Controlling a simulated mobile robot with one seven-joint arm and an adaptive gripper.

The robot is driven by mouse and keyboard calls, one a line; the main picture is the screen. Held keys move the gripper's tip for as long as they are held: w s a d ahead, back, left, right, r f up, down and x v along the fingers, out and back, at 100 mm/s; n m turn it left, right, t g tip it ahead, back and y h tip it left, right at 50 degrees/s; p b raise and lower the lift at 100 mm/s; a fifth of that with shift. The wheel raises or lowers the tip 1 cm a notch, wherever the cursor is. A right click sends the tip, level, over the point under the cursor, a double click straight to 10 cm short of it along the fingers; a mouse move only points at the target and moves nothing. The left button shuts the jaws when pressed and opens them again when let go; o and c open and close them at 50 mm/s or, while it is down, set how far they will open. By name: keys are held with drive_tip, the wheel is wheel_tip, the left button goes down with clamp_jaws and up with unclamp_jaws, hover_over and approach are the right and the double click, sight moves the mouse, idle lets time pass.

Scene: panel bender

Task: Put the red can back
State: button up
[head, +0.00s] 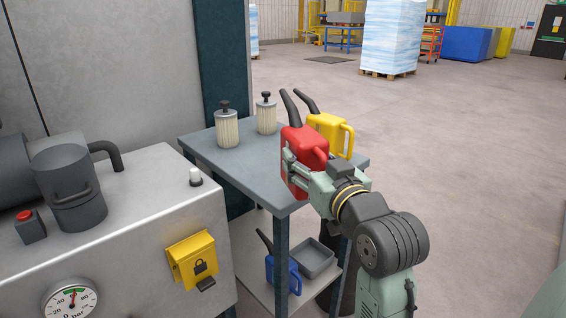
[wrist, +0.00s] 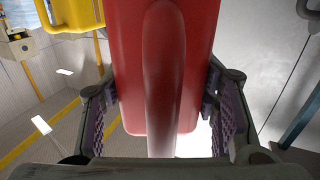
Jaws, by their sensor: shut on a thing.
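The red can (head: 304,148), with a dark spout, is in my gripper (head: 302,172) at the right side of the grey table (head: 238,170) in the head view. The fingers are on both sides of the can. In the wrist view the can (wrist: 190,60) fills the middle, its handle facing the camera, between the two finger pads (wrist: 162,118). The can looks upright. Its base is partly hidden by my gripper, so I cannot tell whether it touches the table top.
A yellow can (head: 328,128) stands right behind the red can. Two filters (head: 227,128) stand on the table's left part. A blue can (head: 283,272) and a grey tray (head: 314,258) are on the lower shelf. A machine cabinet (head: 140,245) is at left. Open floor lies right.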

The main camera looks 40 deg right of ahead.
drive_tip(key=w+d+f+p, duration=0.1)
drive_tip(key=w, duration=0.3)
drive_tip(key=w+d+f+p, duration=0.1)
drive_tip(key=w+d+p, duration=0.1)
drive_tip(key=w, duration=0.2)
drive_tip(key=w+d+f+p, duration=0.1)
drive_tip(key=w+d+f, duration=0.1)
drive_tip(key=w, duration=0.2)
drive_tip(key=shift+w, duration=0.35)
drive_tip(key=shift+a+f, duration=0.1)
drive_tip(key=shift+f, duration=0.2)
drive_tip(key=shift+f, duration=0.15)
drive_tip(key=o, duration=1.6)
drive_tip(key=shift+f, duration=0.1)
drive_tip(key=shift+c, duration=0.2)
drive_tip(key=shift+r+p, duration=0.25)
drive_tip(key=shift+p, duration=0.1)
drive_tip(key=b+v, duration=0.3)
drive_tip(key=v, duration=0.9)
drive_tip(key=shift+b, duration=0.4)
